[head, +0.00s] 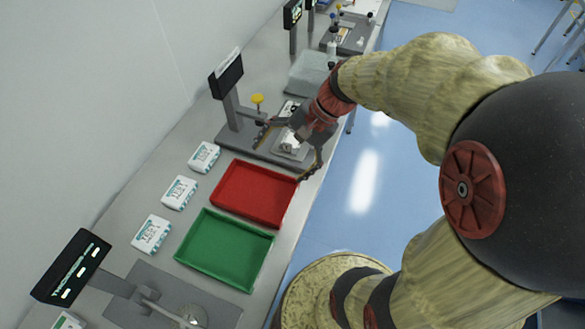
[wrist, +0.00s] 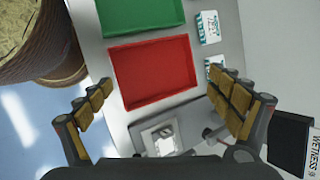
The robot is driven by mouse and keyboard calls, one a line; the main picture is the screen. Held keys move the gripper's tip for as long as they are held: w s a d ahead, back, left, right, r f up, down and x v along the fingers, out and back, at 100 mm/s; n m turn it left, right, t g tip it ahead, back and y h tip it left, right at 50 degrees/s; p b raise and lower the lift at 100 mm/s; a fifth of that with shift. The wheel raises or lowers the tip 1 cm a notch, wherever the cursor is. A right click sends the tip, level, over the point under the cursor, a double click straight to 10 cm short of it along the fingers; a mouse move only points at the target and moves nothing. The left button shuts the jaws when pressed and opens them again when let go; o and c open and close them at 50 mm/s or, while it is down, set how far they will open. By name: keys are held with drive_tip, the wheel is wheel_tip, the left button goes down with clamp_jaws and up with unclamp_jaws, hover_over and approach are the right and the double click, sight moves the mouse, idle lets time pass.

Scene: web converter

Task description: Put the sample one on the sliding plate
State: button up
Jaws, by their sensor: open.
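My gripper (wrist: 162,100) is open and empty in the wrist view, its yellow-padded fingers spread wide. In the head view my gripper (head: 291,153) hangs over a grey test device. A small silver plate (head: 291,145) of that device lies between the fingers in that view; it also shows low in the wrist view (wrist: 162,139). A shiny whitish patch is on the plate, and I cannot tell what it is. Several white printed packs lie along the wall, such as a near pack (head: 151,234), a middle pack (head: 179,192) and a far pack (head: 205,157). I cannot tell which is sample one.
A red tray (head: 254,194) and a green tray (head: 224,249) look empty beside the packs. The device's black display (head: 226,76) stands on a post close to my gripper. Another display (head: 71,267) stands at the near end. More equipment fills the counter's far end.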

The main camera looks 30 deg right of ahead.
drive_tip(key=s+a+r+n+t+h, duration=0.2)
drive_tip(key=s+r+n+h, duration=0.3)
drive_tip(key=s+r+n, duration=0.4)
drive_tip(key=shift+s+a+n+t+h, duration=0.2)
drive_tip(key=shift+s+n+t+h, duration=0.25)
drive_tip(key=shift+n, duration=1.05)
drive_tip(key=shift+w, duration=0.1)
